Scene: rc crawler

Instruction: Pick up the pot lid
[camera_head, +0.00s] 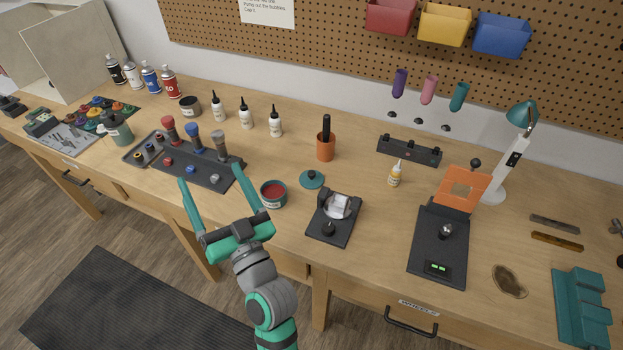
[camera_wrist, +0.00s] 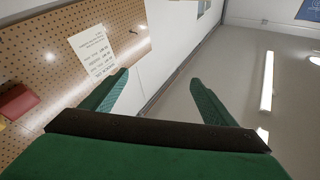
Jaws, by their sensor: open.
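The pot lid (camera_head: 312,179) is a round teal disc with a small dark knob. It lies on the wooden bench in the head view, just right of a teal pot (camera_head: 273,194) with red contents, and apart from it. My gripper (camera_head: 218,189) is open, with nothing visible between its long teal fingers. It is raised at the bench's front edge, left of the pot and the lid. In the wrist view my fingers (camera_wrist: 157,95) are spread and point towards the wall and ceiling. The lid and pot are not seen there.
A black stand with a clear roll (camera_head: 334,218) is right of the lid. An orange cup (camera_head: 325,146) stands behind it. A dark tray of stamps (camera_head: 190,163) lies behind my gripper.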

